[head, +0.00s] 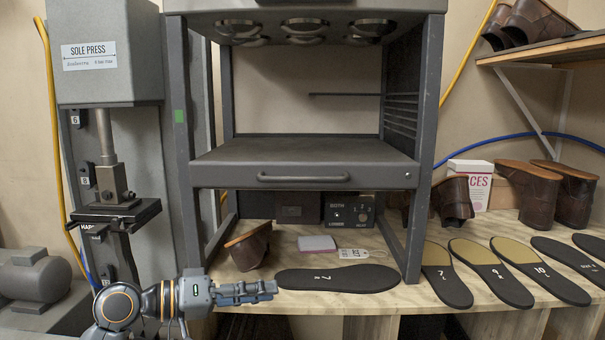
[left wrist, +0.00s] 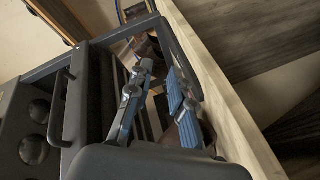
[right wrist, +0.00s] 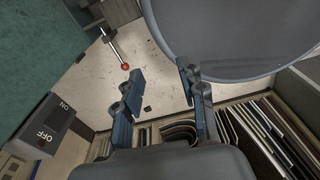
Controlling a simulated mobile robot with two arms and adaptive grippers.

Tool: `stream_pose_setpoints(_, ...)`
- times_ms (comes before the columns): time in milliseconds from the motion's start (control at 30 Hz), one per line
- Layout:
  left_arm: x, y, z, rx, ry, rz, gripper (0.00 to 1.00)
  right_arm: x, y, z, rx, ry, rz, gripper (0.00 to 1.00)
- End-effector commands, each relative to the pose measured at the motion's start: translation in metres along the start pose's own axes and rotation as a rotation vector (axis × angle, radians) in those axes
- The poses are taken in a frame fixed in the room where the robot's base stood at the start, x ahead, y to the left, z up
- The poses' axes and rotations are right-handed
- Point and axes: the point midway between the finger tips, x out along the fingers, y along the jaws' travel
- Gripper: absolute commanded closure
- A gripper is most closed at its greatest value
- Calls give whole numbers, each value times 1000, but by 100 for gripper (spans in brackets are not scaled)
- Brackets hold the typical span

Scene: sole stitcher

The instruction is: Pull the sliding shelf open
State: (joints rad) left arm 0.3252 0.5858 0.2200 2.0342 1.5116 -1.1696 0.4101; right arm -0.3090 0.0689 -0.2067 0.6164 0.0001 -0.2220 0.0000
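The sliding shelf (head: 300,150) is a dark grey tray in the middle of a grey metal rack, with its front panel level across the front posts. A dark bar handle (head: 303,178) runs along that panel, and nothing holds it. It seems to be the bar handle (left wrist: 60,108) at the left of the left wrist view. My left gripper (head: 268,289) is below and in front of the shelf, apart from the handle. In the left wrist view its fingers stand apart and empty. My right gripper (right wrist: 160,82) is open and empty, outside the head view.
A sole press (head: 110,50) stands left. More soles (head: 446,274) and shoes (head: 530,190) lie right. The right wrist view shows a grey round surface (right wrist: 235,40).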

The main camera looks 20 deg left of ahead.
Motion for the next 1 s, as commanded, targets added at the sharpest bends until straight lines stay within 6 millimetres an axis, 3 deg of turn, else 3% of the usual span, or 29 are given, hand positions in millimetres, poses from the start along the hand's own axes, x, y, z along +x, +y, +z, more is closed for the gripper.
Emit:
stream_pose_setpoints(33,-8,16,-20,-10,26,45,79,0,3,-2,0,2,3,60)
stream_pose_setpoints(200,-42,73,-74,-60,92,216,79,1,12,-10,2,15,14,60)
stream_pose_setpoints(300,-61,99,-95,-83,116,297,79,0,15,-13,3,21,18,60)
stream_pose_setpoints(433,-70,116,-107,-101,125,346,79,-2,16,-13,4,21,20,60)
stream_pose_setpoints(567,-58,125,-112,-104,125,353,79,-12,16,-12,4,17,19,60)
stream_pose_setpoints(1000,26,156,-125,-103,126,352,79,-60,14,-12,1,11,17,60)
